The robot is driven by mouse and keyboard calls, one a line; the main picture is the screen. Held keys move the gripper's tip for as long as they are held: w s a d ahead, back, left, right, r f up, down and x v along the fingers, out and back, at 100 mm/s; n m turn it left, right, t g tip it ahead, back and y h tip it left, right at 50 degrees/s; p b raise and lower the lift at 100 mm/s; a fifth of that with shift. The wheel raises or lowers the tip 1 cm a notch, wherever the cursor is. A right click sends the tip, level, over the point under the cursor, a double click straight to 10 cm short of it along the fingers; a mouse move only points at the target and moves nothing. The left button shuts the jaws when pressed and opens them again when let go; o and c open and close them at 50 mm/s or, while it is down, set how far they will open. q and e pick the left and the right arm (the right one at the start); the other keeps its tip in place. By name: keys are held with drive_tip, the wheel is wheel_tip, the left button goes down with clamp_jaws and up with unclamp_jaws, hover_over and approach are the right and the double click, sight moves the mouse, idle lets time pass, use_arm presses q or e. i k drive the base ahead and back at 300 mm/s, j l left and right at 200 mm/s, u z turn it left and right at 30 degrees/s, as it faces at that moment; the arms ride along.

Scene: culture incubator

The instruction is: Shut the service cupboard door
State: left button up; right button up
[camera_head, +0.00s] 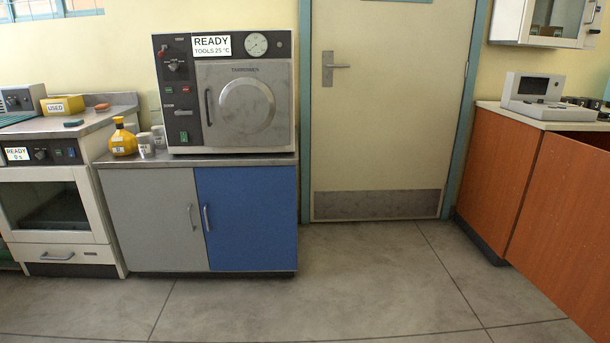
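A brown wooden cupboard (490,180) stands along the right wall under a pale worktop. A matching brown door panel (565,215) swings out from its front toward me and runs off the right edge of the view. A dark gap shows above and behind the panel, so this door looks open. Its handle and the cupboard's inside are hidden. I cannot tell for sure that this is the service cupboard. Neither of my grippers is in view.
A low cupboard with a grey door (150,225) and a blue door (247,220), both shut, stands left of centre under a steriliser (225,90). A white washer-like unit (55,210) is at far left. A room door (385,110) is shut. The grey floor (350,285) is clear.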

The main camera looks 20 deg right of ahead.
sight(559, 243)
drive_tip(key=i+z, duration=0.4)
drive_tip(key=i+j+z, duration=0.15)
drive_tip(key=z, duration=0.25)
drive_tip(key=i+j+z, duration=0.35)
drive_tip(key=i+l, duration=0.05)
